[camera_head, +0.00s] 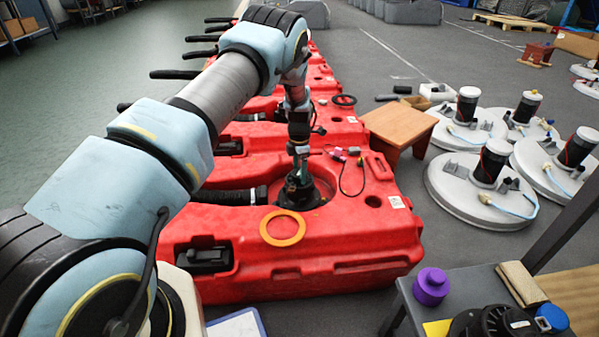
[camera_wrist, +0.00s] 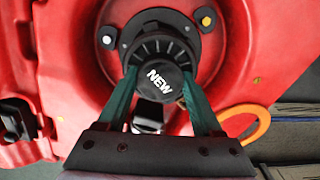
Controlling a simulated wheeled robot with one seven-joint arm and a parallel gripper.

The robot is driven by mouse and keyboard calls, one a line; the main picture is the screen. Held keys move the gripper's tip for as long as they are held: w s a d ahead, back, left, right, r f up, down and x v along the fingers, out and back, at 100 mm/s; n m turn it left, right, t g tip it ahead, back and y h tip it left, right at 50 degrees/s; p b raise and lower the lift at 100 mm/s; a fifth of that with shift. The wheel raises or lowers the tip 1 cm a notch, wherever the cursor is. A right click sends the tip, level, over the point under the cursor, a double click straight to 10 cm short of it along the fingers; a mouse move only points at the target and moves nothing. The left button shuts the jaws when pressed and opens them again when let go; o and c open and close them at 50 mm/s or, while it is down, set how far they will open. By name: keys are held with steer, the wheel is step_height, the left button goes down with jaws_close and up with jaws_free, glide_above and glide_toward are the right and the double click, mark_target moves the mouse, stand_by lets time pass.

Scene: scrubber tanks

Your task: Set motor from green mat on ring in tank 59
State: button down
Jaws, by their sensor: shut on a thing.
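A black motor marked NEW (camera_wrist: 159,80) is between the fingers of my gripper (camera_wrist: 160,95) in the wrist view. My gripper is shut on it, with the dark green fingers on both sides. In the head view the motor (camera_head: 297,192) is low over the round opening in the nearest red tank (camera_head: 340,240), under my gripper (camera_head: 299,172). A dark ring (camera_wrist: 205,50) with a white and a yellow knob shows around and behind the motor. I cannot tell whether the motor touches the ring. The tank number and the green mat cannot be made out.
An orange ring (camera_head: 282,228) lies flat on the tank's top beside the opening. A cable with a connector (camera_head: 345,158) lies behind it. A wooden stool (camera_head: 397,128) stands at the right. A grey table with a purple knob (camera_head: 431,286) is at the lower right. Several white discs with motors stand farther right.

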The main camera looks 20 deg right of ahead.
stand_by(0.3)
steer(key=shift+c, duration=2.1)
jaws_free()
steer(key=o, duration=0.4)
steer(key=shift+f, duration=0.15)
steer(key=shift+r, duration=0.25)
steer(key=shift+r+p, duration=2.2)
steer(key=shift+r, duration=1.2)
